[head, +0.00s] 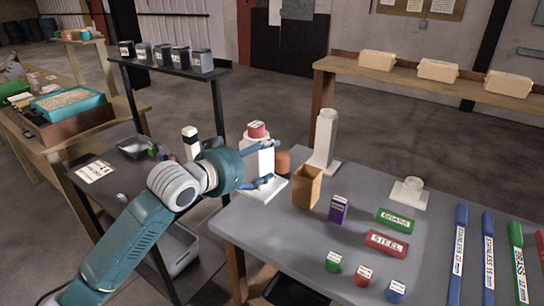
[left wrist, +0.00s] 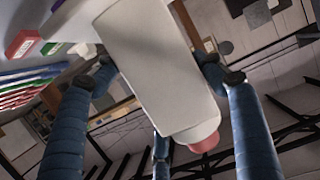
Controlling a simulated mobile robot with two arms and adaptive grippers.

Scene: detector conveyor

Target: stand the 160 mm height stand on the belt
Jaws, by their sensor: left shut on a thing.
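My left gripper (head: 271,162) is shut on a white height stand (head: 264,163), with its fingers on either side of the column. The stand is upright, with a square base at the grey table's far left corner; I cannot tell whether the base touches the table. A red round piece (head: 256,130) sits at its top. The left wrist view shows the same stand (left wrist: 155,65) between the fingers and the red end (left wrist: 205,142). A taller white stand (head: 326,142) and a short one (head: 409,192) stand on the table. I cannot make out a belt. My right gripper is out of view.
The grey table (head: 290,240) holds an open brown box (head: 307,187), a purple box (head: 338,210), green and red labelled blocks, small cubes and long coloured bars. A dark shelf (head: 170,70) with several containers stands behind my left arm. Cream bins (head: 437,70) sit on a wooden shelf behind.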

